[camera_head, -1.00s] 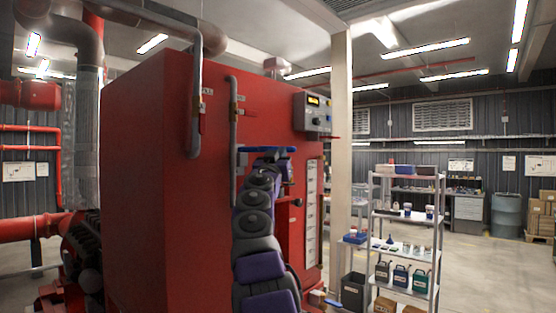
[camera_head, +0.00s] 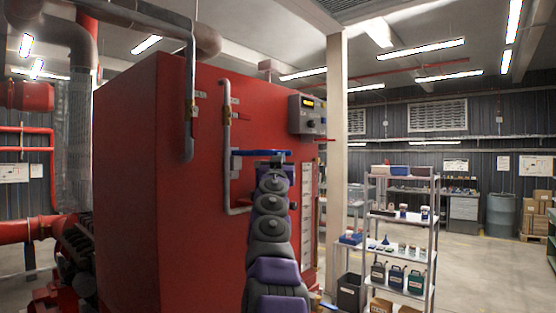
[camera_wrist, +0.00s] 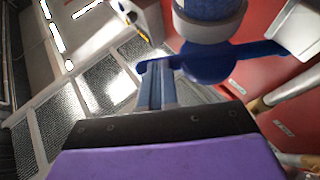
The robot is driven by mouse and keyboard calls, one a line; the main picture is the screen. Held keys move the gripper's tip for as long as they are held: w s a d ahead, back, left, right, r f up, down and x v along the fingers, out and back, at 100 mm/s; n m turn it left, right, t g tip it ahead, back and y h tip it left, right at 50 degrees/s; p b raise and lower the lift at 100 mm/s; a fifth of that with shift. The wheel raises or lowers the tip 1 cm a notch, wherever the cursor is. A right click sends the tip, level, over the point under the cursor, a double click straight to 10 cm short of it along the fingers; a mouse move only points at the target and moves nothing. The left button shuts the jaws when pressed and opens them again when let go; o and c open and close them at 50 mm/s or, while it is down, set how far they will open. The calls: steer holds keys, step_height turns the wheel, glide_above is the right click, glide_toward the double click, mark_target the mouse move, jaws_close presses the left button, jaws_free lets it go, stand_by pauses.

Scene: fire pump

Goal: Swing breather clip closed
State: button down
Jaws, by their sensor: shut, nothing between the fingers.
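A blue lever-like part (camera_wrist: 205,62) with a round hub and a flat arm reaching left fills the upper middle of the wrist view. A pale ring and a blue cylinder sit above its hub. I cannot be sure that it is the breather clip. A blue bar (camera_head: 262,153) shows in the head view at the cabinet's right part, just above the end of my arm. My gripper (camera_wrist: 157,66) is shut and empty. Its fingertips are at the blue arm, but I cannot tell whether they touch.
The red cabinet (camera_head: 150,190) fills the left and middle, with a grey pipe (camera_head: 226,150) close to my arm and a control box (camera_head: 308,116) at upper right. A pale post (camera_head: 336,170) and a shelf rack (camera_head: 400,212) stand to the right. Open floor lies beyond.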

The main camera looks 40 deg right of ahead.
steer(key=shift+w+d+n+t+y+p, duration=0.3)
steer(key=shift+d+t+p, duration=0.25)
steer(key=shift+d, duration=0.15)
steer(key=shift+r+t+y+p, duration=0.1)
steer(key=shift+t+y+p, duration=0.15)
steer(key=shift+y+p, duration=0.05)
steer(key=shift+n, duration=0.3)
